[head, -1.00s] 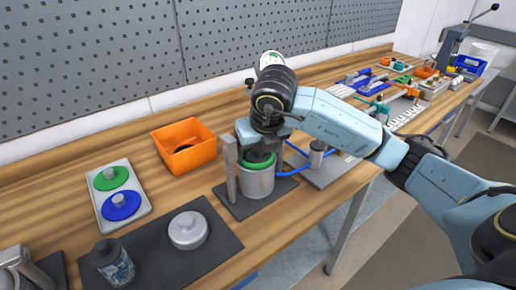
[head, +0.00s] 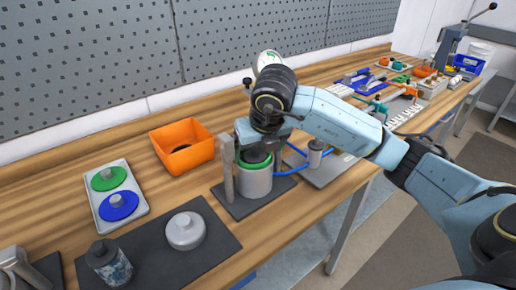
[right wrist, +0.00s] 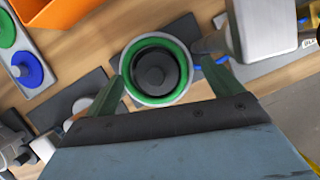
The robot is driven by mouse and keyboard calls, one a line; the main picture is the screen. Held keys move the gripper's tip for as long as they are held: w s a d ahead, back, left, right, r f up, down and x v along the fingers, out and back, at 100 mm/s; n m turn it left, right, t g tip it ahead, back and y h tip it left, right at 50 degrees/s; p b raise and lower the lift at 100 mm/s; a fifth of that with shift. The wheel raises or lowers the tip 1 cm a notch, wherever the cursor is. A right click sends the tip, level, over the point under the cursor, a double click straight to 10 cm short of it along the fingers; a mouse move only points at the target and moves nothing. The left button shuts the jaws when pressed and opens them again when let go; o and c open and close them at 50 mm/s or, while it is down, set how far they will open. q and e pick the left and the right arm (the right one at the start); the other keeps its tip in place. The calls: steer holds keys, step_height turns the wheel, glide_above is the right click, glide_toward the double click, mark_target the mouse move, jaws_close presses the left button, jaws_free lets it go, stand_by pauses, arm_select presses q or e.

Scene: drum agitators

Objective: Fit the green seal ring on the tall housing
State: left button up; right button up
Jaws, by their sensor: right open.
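The tall housing (head: 254,184) is a grey cylinder standing upright on a dark base plate. The green seal ring (head: 250,169) lies at its top rim, and it also shows in the right wrist view (right wrist: 128,62), around a dark round middle. In that view the ring looks about centred on the housing; whether it is fully seated I cannot tell. My right gripper (head: 256,153) is above the housing. Its fingers (right wrist: 164,75) are open, one on each side of the ring, with gaps between them and it. My left gripper is not in view.
A grey post (head: 228,172) stands close beside the housing. An orange bin (head: 206,153), a tray (head: 135,212) with green and blue discs, and a dark mat (head: 212,245) with a round grey part (head: 186,231) lie to the left. Bare wood lies between them.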

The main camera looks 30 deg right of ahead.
steer(key=shift+a+f, duration=0.2)
steer(key=shift+a, duration=0.15)
stand_by(0.3)
steer(key=d+p+v, duration=0.1)
steer(key=p+v, duration=0.1)
steer(key=v, duration=1.1)
steer(key=shift+a+r, duration=0.3)
steer(key=shift+r, duration=0.15)
